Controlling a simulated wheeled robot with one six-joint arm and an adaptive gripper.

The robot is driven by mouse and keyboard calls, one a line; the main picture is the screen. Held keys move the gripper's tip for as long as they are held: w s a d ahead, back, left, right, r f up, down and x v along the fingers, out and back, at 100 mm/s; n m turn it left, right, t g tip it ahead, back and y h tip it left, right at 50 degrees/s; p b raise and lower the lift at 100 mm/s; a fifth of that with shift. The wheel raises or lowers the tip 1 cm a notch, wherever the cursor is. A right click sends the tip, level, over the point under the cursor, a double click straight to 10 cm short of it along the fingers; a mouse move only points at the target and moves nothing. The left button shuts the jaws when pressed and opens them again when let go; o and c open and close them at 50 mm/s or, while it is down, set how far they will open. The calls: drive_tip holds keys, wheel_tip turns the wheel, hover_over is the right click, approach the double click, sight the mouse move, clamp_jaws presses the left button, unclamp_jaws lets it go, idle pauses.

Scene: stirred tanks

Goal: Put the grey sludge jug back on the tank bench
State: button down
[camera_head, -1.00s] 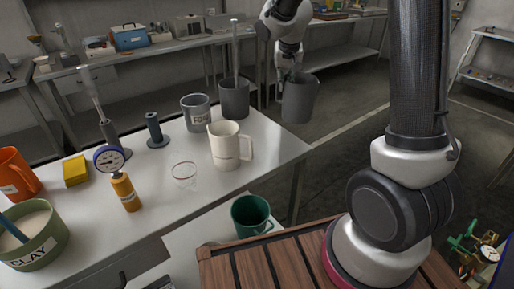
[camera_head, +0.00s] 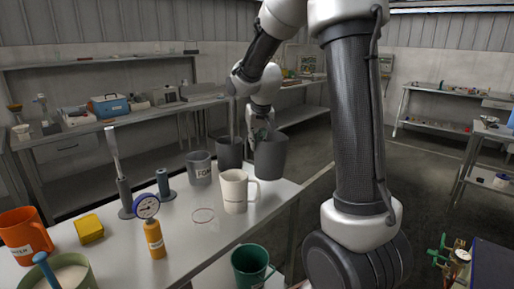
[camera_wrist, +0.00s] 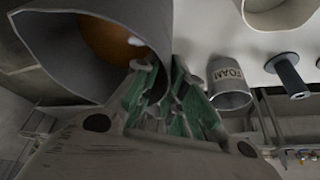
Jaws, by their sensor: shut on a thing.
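The grey sludge jug (camera_head: 271,157) is held by my gripper (camera_head: 263,134) near the far right end of the white-topped bench (camera_head: 262,208). The jug looks upright in the head view; I cannot tell whether its base touches the bench. In the wrist view the jug (camera_wrist: 65,45) fills the upper left, with brown contents showing inside. The green-padded fingers (camera_wrist: 165,100) are shut at its wall. A dark grey tank (camera_head: 229,153) with an upright rod stands just left of the jug.
A grey FOAM jug (camera_head: 199,169) and a cream mug (camera_head: 234,190) stand close by on the bench. A stirrer stand (camera_head: 124,195), a gauge (camera_head: 146,207), a yellow block (camera_head: 89,229) and an orange jug (camera_head: 25,236) are further left. A green mug (camera_head: 250,266) stands lower in front.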

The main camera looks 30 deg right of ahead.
hover_over(256, 174)
drive_tip(key=w, duration=0.1)
drive_tip(key=shift+d+f, duration=0.15)
drive_tip(key=shift+f, duration=1.3)
drive_tip(key=shift+d+f, duration=0.15)
drive_tip(key=shift+f, duration=1.35)
drive_tip(key=c, duration=1.5)
unclamp_jaws()
drive_tip(key=v, duration=1.2)
drive_tip(key=s, duration=0.9)
drive_tip(key=s+a+r+n, duration=0.1)
drive_tip(key=s, duration=0.8)
drive_tip(key=s+n+y, duration=0.1)
drive_tip(key=s, duration=0.8)
drive_tip(key=shift+s+a+r, duration=0.25)
drive_tip(key=shift+s+r, duration=0.05)
drive_tip(key=shift+r, duration=0.05)
